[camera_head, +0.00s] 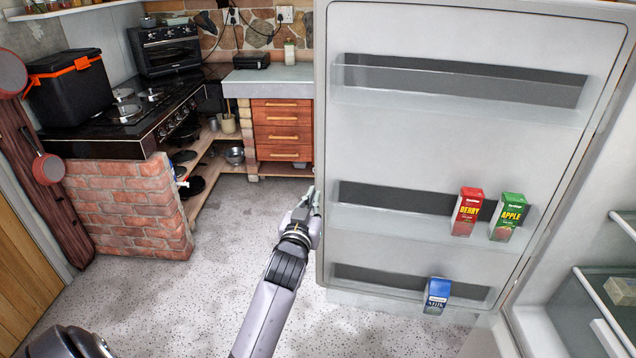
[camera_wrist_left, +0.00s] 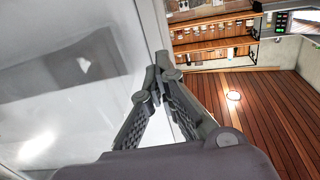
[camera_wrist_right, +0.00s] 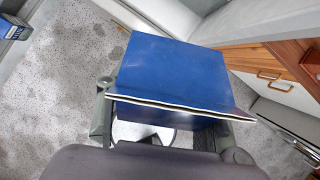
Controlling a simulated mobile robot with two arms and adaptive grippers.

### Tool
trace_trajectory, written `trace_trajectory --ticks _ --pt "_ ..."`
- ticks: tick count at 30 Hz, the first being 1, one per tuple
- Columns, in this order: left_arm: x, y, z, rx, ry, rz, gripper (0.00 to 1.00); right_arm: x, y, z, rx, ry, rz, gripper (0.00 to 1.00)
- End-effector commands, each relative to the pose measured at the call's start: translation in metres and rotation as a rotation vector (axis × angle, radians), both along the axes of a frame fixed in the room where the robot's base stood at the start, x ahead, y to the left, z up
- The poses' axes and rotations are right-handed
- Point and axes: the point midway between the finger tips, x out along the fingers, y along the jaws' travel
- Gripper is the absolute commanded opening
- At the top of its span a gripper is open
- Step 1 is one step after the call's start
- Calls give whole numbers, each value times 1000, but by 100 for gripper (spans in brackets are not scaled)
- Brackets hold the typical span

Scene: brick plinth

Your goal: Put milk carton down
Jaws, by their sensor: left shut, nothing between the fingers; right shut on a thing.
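A blue carton (camera_wrist_right: 175,75), its lettering not visible, is held between the fingers of my right gripper (camera_wrist_right: 163,118) in the right wrist view. Its ridged top edge faces the camera, and speckled floor shows beyond. That gripper is not seen in the head view. A blue and white milk carton (camera_head: 437,296) stands in the lowest shelf of the open fridge door (camera_head: 420,150). A blue carton (camera_wrist_right: 12,28) also shows at the right wrist view's top left. My left gripper (camera_head: 314,204) is shut and empty at the door's left edge; its fingertips meet in the left wrist view (camera_wrist_left: 164,68).
A red berry carton (camera_head: 467,212) and a green apple carton (camera_head: 508,217) stand in the middle door shelf. Fridge shelves (camera_head: 590,300) are at the right. A brick plinth (camera_head: 125,205) with a stove stands at the left. The floor (camera_head: 215,270) between is clear.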

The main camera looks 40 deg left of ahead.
Motion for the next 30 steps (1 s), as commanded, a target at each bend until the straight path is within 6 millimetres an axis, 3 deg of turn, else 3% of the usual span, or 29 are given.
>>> trace_trajectory --ticks 3,9,25,30 --pt "21 8 3 0 1 0 0 0 0 10 0 -1 0 8" --pt "41 16 1 0 1 0 0 0 0 16 0 -1 0 8" --pt "48 19 0 0 0 -2 0 0 0 18 0 -1 0 8" --pt "58 34 0 6 0 -28 0 0 0 18 0 -1 0 8"
